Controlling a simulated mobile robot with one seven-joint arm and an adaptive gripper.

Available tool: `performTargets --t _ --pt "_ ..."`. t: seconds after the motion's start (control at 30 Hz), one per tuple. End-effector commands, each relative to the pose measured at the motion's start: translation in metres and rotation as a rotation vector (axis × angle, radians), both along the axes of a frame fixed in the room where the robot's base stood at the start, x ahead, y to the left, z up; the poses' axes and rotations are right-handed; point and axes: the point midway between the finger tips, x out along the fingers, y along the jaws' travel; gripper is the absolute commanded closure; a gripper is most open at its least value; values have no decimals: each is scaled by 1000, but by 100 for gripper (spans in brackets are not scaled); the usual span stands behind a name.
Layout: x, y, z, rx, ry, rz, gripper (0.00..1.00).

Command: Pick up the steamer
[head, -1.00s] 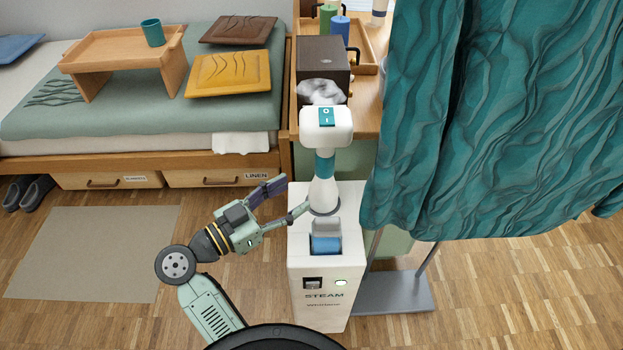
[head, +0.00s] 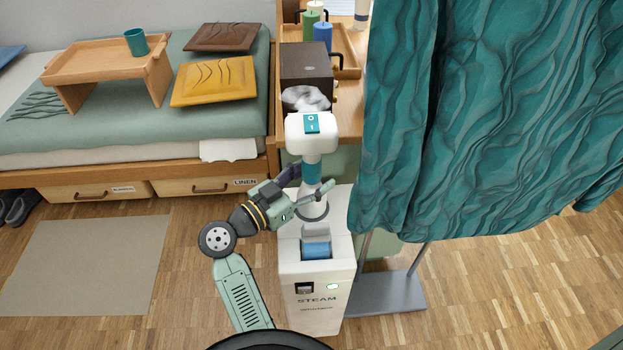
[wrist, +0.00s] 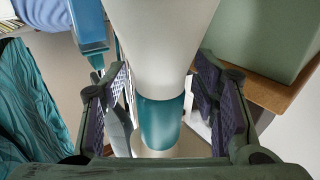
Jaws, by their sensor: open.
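The steamer (head: 311,142) is a white hand unit with a teal band and a teal switch panel on its head. It stands upright on top of the white steam station (head: 315,272). My gripper (head: 308,180) is open, with its fingers on either side of the steamer's neck near the teal band. In the wrist view the steamer (wrist: 160,118) runs between the two open fingers of my gripper (wrist: 162,90). Gaps show beside it, so I see no firm hold.
A teal curtain (head: 490,120) hangs close on the right above a grey stand base (head: 385,293). A dark box (head: 306,64) and grey cloth (head: 303,98) are right behind the steamer.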

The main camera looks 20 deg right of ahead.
Motion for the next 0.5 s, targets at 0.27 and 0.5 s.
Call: performTargets --t 0.27,0.5 --pt "0 0 0 0 0 0 59" --pt "0 1 0 0 0 0 75"
